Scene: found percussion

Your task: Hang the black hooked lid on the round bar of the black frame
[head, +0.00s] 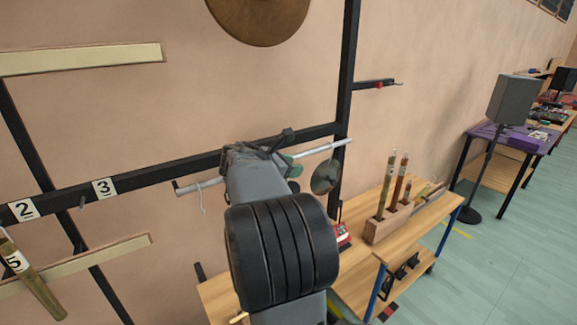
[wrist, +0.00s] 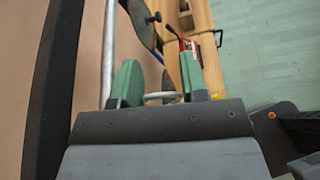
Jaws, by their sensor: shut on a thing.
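The black frame (head: 160,172) stands against the wall and carries a pale round bar (head: 320,149), which shows upright at the left in the wrist view (wrist: 109,45). My gripper (head: 285,160) is at the bar, mostly behind my own arm. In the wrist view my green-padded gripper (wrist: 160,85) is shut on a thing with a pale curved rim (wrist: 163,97). I take it for the black hooked lid; most of it is hidden, and I cannot tell if its hook touches the bar. A dark disc (head: 325,176) is below the bar's right part; a knobbed dark shape (wrist: 143,25) shows in the wrist view.
A thin pale hook (head: 203,205) hangs at the bar's left part. A wooden table (head: 350,283) below holds a red box (head: 343,236) and a block with upright tubes (head: 388,222). A gong (head: 258,18) hangs above. Open floor (head: 480,270) lies to the right.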

